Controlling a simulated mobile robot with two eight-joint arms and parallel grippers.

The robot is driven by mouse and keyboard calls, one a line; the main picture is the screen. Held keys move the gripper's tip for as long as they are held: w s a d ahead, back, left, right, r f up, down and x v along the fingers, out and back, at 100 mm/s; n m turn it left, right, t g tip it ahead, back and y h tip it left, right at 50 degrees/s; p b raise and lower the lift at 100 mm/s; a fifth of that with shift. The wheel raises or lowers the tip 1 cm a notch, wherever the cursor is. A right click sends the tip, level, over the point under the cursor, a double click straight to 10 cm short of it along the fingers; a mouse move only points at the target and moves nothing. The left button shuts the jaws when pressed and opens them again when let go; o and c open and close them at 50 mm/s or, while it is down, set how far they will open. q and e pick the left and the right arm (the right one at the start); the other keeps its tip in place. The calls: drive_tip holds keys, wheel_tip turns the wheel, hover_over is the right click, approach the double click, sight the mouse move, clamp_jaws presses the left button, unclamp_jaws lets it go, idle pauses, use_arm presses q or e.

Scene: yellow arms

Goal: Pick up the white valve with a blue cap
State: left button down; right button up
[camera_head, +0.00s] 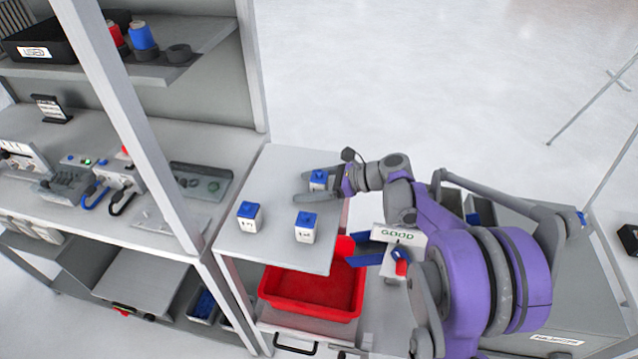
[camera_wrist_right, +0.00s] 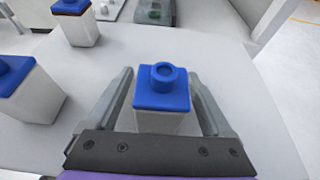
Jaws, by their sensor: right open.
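Three white valves with blue caps stand upright on the grey table. One valve (camera_head: 319,180) is at the back right, and it also shows in the right wrist view (camera_wrist_right: 162,90). Another valve (camera_head: 249,217) is at the left and a third valve (camera_head: 306,228) is at the front. My right gripper (camera_head: 318,188) is open around the back-right valve, with one finger on each side of it in the wrist view. The valve's lower part is hidden behind the gripper's base there. I cannot tell whether the fingers touch it. My left gripper is not in view.
The grey table (camera_head: 286,178) has bare room around the valves. A red bin (camera_head: 312,292) is below its front edge. A sign reading GOOD (camera_head: 398,234) stands to the right, under my right arm. A workbench with shelves and a white post (camera_head: 130,120) is at the left.

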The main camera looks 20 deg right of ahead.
clamp_jaws()
idle(0.4)
